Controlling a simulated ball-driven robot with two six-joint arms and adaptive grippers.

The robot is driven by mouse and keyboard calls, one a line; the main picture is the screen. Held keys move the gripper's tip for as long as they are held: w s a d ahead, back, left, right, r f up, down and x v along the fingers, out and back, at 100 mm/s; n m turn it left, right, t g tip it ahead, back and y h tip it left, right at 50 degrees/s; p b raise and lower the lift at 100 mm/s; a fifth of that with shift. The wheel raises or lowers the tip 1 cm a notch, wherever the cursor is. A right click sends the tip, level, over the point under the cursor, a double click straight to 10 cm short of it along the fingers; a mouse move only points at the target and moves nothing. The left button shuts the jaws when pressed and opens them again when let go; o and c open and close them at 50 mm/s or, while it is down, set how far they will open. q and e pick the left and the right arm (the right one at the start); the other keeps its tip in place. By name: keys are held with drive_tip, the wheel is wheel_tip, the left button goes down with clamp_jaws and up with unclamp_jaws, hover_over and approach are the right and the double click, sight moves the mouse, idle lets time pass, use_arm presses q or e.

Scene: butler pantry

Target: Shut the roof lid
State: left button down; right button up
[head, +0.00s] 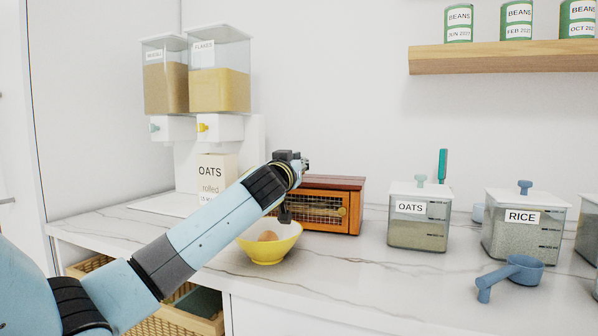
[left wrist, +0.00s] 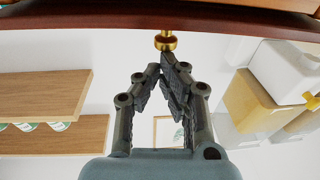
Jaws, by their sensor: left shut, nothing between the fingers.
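The roof lid (head: 340,182) is a dark red-brown panel on top of an orange wooden box (head: 354,214) with a mesh front. In the head view it lies low and nearly level on the box; I cannot tell whether it is fully seated. In the left wrist view, which is upside down, the lid's edge (left wrist: 80,22) spans the top, with a brass knob (left wrist: 165,41). My left gripper (head: 298,163) is at the box's left end, shut and empty. Its fingertips (left wrist: 168,62) are close to the knob; contact is unclear. My arm hides the box's left part.
A yellow bowl (head: 262,251) with an egg sits close in front of the box. Cereal dispensers (head: 219,90) and an oats packet (head: 212,172) stand left. Canisters (head: 416,234) and a blue scoop (head: 519,270) are on the right. Counter between box and canisters is clear.

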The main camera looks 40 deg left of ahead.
use_arm(q)
drive_tip(key=shift+s+f+b, duration=0.1)
drive_tip(key=shift+f+b, duration=0.2)
drive_tip(key=shift+f, duration=0.2)
wheel_tip(320, 180, up, 10)
drive_tip(key=shift+r, duration=0.25)
idle(0.4)
drive_tip(key=shift+d, duration=0.1)
